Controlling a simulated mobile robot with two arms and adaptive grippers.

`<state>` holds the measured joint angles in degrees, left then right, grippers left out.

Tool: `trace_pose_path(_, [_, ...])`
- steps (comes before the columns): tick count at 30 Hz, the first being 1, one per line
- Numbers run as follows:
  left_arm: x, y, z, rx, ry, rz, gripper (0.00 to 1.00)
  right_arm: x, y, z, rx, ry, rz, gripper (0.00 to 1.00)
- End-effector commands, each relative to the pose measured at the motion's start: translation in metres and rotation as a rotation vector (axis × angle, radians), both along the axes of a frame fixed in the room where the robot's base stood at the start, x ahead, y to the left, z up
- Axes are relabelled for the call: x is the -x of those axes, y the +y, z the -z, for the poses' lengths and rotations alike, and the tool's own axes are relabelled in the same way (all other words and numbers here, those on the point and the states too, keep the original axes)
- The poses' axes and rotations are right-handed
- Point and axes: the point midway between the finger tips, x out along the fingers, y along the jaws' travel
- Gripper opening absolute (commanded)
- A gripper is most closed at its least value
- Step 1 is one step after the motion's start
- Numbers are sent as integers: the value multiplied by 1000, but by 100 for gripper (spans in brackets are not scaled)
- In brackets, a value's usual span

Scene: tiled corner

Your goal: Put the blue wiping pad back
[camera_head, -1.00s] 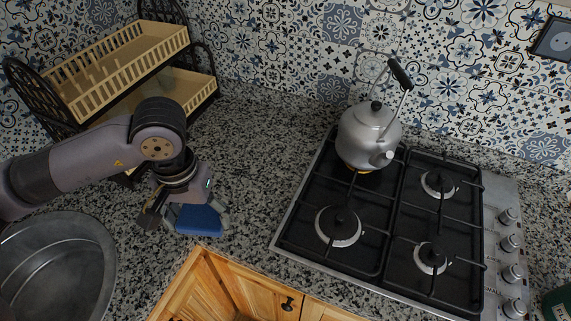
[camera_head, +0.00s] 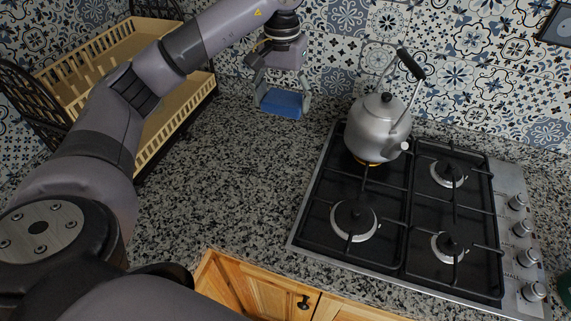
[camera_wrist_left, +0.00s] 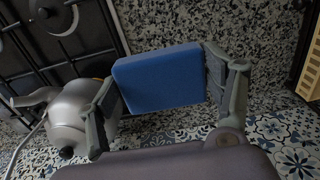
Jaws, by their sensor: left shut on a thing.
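The blue wiping pad (camera_head: 282,102) is between the fingers of my left gripper (camera_head: 282,100), near the tiled back wall and left of the kettle in the head view. In the left wrist view the blue pad (camera_wrist_left: 160,80) sits between the two grey fingers of the left gripper (camera_wrist_left: 165,85), which are shut on its ends. The pad appears held above the speckled counter; the exact height is hard to tell. My right gripper does not show in the head view.
A silver kettle (camera_head: 378,128) stands on the gas stove (camera_head: 400,215) to the right of the pad. A two-tier dish rack (camera_head: 120,60) stands at the left, partly hidden by my left arm. The granite counter (camera_head: 235,180) between rack and stove is clear.

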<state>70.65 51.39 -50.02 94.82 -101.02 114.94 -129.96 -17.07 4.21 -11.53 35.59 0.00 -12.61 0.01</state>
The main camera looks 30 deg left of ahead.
Motion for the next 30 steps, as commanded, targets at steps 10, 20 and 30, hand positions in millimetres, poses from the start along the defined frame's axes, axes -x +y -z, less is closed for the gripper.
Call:
trace_pose_path(10, [1, 2, 74, 1, 12, -3, 48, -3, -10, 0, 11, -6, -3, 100])
trace_pose_path(20, [0, 2, 147, 0, 6, -4, 48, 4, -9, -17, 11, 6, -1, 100])
trace_pose_path(30, [0, 1, 178, 1, 7, -4, 48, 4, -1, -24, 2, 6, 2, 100])
